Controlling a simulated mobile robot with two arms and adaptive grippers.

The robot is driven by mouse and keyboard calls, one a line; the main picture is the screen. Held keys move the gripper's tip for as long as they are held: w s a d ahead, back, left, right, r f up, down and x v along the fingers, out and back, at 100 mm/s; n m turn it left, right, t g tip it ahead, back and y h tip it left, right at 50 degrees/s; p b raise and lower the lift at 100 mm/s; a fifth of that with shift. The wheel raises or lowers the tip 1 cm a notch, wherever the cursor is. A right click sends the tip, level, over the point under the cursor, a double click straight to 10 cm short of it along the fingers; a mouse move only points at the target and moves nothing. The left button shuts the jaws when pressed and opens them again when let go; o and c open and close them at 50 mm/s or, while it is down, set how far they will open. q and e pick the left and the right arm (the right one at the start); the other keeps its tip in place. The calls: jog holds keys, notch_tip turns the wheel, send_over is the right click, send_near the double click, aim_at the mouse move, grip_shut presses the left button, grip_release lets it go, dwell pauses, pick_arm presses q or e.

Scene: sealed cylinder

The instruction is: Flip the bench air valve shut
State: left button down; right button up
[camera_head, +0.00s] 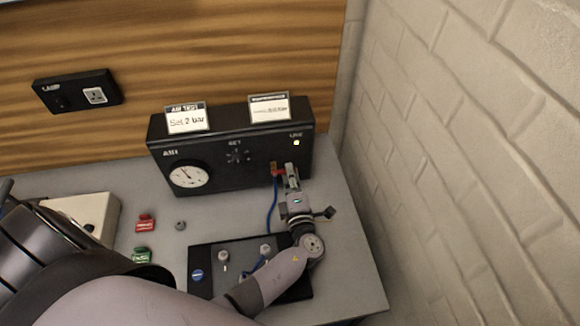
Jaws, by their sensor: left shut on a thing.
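The bench air valve (274,167) is a small fitting with a red and brassy part on the front of the black air unit (220,180), low on its right side. A blue hose hangs below it. My left gripper (286,172) reaches up from the lower part of the picture and is shut on the valve's red lever. The fingers partly hide the lever, so its exact angle is hard to tell. A round white gauge (188,177) sits at the unit's left, and a small yellow light (296,142) glows under "LIVE". My right gripper is not in view.
A black panel (205,261) with knobs lies on the grey bench (345,215) under my arm. Red (145,223) and green (142,255) pieces and a pale box (85,213) lie to the left. A brick wall (470,150) closes off the right.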

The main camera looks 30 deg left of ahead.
pick_arm(q)
jog(key=shift+f+m, duration=0.2)
jog(key=shift+m, duration=0.1)
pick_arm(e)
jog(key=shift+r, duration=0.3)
pick_arm(q)
jog(key=c, duration=1.6)
grip_release()
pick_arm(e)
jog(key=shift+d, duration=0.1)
pick_arm(q)
jog(key=v, duration=1.2)
